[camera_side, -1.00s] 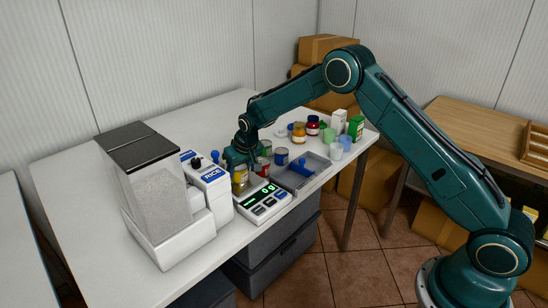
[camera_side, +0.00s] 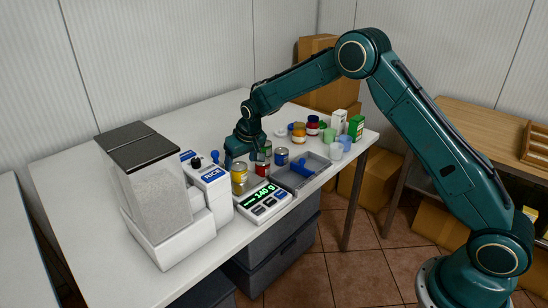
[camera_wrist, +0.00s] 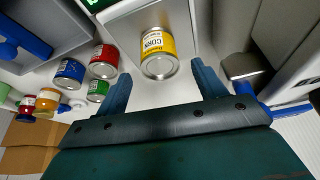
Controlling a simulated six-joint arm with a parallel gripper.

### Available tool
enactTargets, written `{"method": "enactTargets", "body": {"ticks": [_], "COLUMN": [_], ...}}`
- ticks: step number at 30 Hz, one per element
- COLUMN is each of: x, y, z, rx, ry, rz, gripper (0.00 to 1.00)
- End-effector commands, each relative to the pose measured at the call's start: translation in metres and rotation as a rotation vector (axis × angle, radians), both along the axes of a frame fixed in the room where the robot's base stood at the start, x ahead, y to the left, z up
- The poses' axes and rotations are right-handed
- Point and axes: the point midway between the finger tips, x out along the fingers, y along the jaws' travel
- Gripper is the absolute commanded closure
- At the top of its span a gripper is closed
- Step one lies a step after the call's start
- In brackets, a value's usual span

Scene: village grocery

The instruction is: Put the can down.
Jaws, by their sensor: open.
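A yellow corn can (camera_side: 239,180) stands upright at the back of the scale (camera_side: 262,203), and the wrist view shows the can (camera_wrist: 158,62) on the scale's pale plate (camera_wrist: 120,22). The scale's lit display reads about 140 g, with the sign hard to make out. My gripper (camera_side: 238,160) is open above the can. In the wrist view my gripper's fingers (camera_wrist: 160,78) are spread to either side, with visible gaps between them and the can.
A red can (camera_wrist: 103,58), a blue can (camera_wrist: 69,72) and a green can (camera_wrist: 97,90) stand close by. A grey tray (camera_side: 318,166) holds a blue scoop. The rice dispenser (camera_side: 150,185) stands left of the scale.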

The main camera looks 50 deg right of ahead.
Motion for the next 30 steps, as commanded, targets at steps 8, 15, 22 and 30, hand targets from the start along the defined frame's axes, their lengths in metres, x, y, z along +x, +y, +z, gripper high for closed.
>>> {"method": "enactTargets", "body": {"ticks": [8, 15, 22, 30], "x": [-0.016, -0.027, -0.031, -0.031], "y": [0.002, 0.003, 0.004, 0.004], "z": [0.041, 0.066, 0.074, 0.074], "rx": [0.000, 0.000, 0.000, 0.000], "ry": [-0.001, 0.000, 0.001, 0.001], "rz": [0.000, 0.000, 0.000, 0.000], "gripper": [0.30, 0.30, 0.30, 0.30]}}
